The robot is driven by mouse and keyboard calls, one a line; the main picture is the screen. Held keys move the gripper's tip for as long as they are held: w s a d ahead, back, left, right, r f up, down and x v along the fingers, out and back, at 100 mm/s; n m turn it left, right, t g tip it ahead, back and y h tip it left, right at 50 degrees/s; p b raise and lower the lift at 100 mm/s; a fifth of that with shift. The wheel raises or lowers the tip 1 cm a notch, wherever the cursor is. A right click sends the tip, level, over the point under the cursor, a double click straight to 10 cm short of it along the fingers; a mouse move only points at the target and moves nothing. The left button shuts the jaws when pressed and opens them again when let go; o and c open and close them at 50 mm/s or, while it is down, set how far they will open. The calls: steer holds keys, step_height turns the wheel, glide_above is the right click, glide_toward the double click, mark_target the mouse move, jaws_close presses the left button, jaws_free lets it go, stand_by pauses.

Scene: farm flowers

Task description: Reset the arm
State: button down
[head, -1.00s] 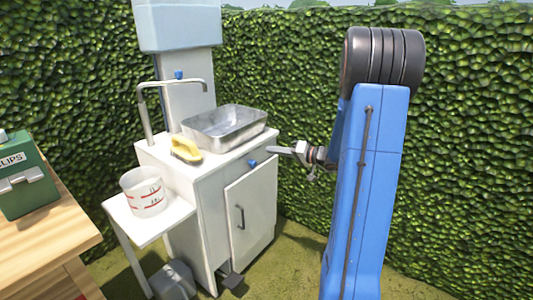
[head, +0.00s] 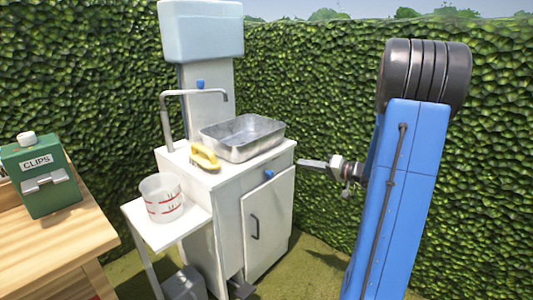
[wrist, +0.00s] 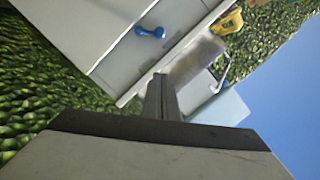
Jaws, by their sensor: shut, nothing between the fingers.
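My gripper (head: 303,163) is at the end of my blue arm, to the right of the white sink cabinet in the head view. Its fingers point left toward the cabinet's upper right edge. In the wrist view the fingers (wrist: 161,92) are together with nothing between them. The wrist view is tilted and shows the cabinet front with a blue knob (wrist: 150,32). Whether the fingertips touch the cabinet cannot be told; in the head view they appear just apart from it.
The white cabinet (head: 228,225) carries a metal basin (head: 262,150), a tap (head: 168,130) and a yellow brush (head: 205,158). A measuring cup (head: 162,200) stands on its side shelf. A wooden table (head: 50,245) with a green clips box (head: 45,185) is at left. Hedges enclose the place.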

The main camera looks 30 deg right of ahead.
steer(key=shift+a, duration=0.1)
steer(key=s+a+n+g, duration=0.1)
steer(key=s+a+g, duration=0.25)
steer(key=a, duration=0.45)
steer(key=s+a+r+n+g+y, duration=0.1)
steer(key=s+a+n+g, duration=0.15)
steer(key=s+a, duration=0.45)
steer(key=s+a+g, duration=0.2)
steer(key=a+g, duration=0.2)
steer(key=a, duration=0.6)
steer(key=s+a+n+h, duration=0.1)
steer(key=s+h, duration=0.8)
steer(key=s, duration=1)
